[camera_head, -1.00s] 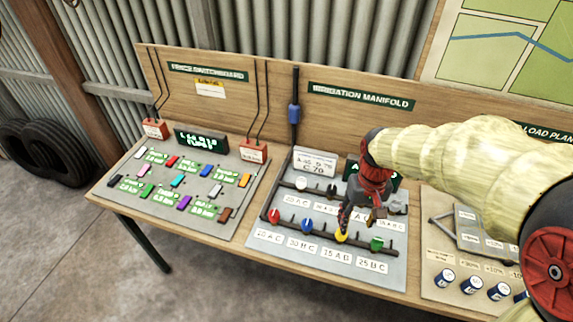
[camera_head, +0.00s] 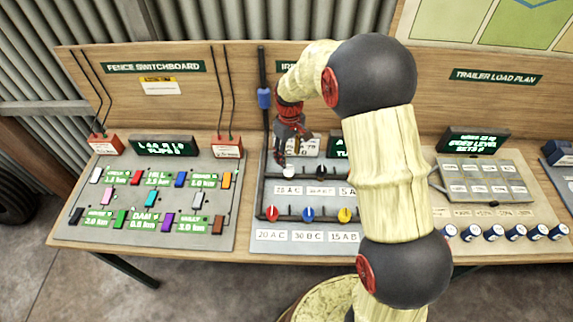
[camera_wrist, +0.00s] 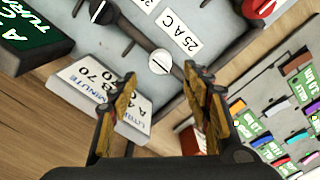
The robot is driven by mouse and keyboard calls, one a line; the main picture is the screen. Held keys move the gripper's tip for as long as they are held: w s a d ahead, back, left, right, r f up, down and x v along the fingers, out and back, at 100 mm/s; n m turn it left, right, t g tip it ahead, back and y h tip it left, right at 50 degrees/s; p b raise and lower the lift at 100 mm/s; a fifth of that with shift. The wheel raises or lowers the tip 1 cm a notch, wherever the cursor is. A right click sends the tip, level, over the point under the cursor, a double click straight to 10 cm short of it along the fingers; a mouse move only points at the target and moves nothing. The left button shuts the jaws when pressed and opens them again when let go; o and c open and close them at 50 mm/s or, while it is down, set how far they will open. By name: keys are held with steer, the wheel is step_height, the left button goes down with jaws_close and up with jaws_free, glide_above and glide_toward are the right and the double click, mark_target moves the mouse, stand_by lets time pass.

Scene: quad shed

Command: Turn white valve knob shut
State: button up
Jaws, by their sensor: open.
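The white valve knob (camera_head: 288,172) is at the upper left of the irrigation manifold panel, on a dark pipe. In the wrist view the white knob (camera_wrist: 160,62) is round with a thin line across its face, just beyond the fingertips and between their directions. My gripper (camera_head: 284,157) is above and beside the knob, pointing down at the panel. The wrist view shows my gripper (camera_wrist: 159,80) open, with nothing between its two fingers. Whether a fingertip touches the knob cannot be told.
A black knob (camera_head: 321,171) is to the right on the same pipe. Red (camera_head: 271,213), blue (camera_head: 308,214) and yellow (camera_head: 344,215) knobs are on the lower pipe. A white sign (camera_wrist: 100,92) stands close by the left finger. My arm hides the panel's right side.

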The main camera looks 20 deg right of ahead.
mark_target(289, 167)
step_height(289, 167, down, 7)
steer(key=shift+r+b, duration=0.15)
steer(key=shift+b, duration=0.2)
steer(key=shift+s, duration=0.1)
steer(key=shift+c, duration=0.8)
steer(key=c, duration=1)
